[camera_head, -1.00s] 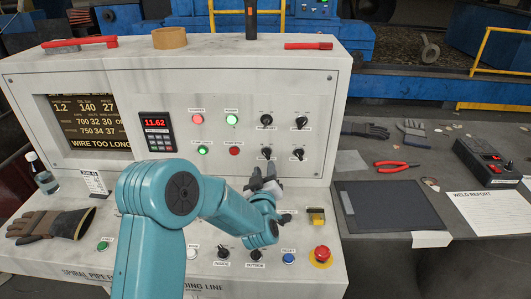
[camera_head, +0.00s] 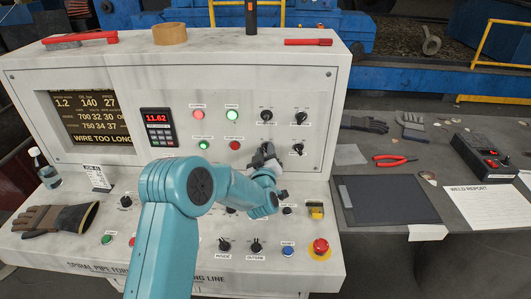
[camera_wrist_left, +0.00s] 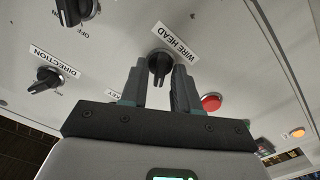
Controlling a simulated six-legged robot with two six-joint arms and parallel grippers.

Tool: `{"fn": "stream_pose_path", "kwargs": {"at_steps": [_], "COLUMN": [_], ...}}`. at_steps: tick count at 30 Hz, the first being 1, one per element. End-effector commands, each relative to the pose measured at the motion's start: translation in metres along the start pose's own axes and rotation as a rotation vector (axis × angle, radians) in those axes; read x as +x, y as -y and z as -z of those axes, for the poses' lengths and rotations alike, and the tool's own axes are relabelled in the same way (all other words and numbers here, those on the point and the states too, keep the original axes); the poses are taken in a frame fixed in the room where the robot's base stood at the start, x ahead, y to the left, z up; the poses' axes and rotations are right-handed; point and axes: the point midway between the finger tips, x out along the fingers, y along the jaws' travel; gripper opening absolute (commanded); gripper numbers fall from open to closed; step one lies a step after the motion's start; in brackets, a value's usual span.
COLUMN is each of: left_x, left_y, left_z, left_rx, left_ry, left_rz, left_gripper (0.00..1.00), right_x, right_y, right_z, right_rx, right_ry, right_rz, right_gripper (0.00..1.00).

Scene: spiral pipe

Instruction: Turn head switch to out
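The head switch, a black rotary knob labelled WIRE HEAD (camera_wrist_left: 159,62), shows in the left wrist view. Its grip bar lies between my fingers, and its position marks cannot be read. My left gripper (camera_head: 264,157) is open at the upright panel in the head view, where it largely covers the lower-left knob of a group. In the wrist view its two dark fingers stand on either side of the knob, with narrow gaps showing. Firm contact is not visible. My right gripper is not in view.
The DIRECTION knob (camera_wrist_left: 46,80) and a red button (camera_wrist_left: 211,103) flank the switch in the wrist view. Another knob (camera_wrist_left: 75,10) is at the top left. On the desk are a red emergency button (camera_head: 320,246) and a glove (camera_head: 55,219).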

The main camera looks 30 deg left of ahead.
Motion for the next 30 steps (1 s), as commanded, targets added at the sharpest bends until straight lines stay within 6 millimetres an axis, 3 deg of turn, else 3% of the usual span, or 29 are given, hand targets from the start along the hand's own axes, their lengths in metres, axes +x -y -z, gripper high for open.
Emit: {"fn": "stream_pose_path", "kwargs": {"at_steps": [11, 21, 30], "left_x": [0.000, 0.000, 0.000], "left_y": [0.001, 0.000, -0.002], "left_z": [-0.002, -0.002, -0.001], "left_rx": [0.124, 0.424, 0.701], "left_ry": [-0.003, -0.004, -0.003], "left_rz": [-0.001, 0.000, 0.001], "left_gripper": [0.00, 0.00, 0.00], "right_x": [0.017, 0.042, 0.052], "right_y": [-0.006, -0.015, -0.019], "right_z": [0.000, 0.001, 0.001], "right_rx": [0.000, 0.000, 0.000], "right_ry": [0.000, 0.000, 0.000], "right_rz": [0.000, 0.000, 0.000], "right_gripper": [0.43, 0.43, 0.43]}}
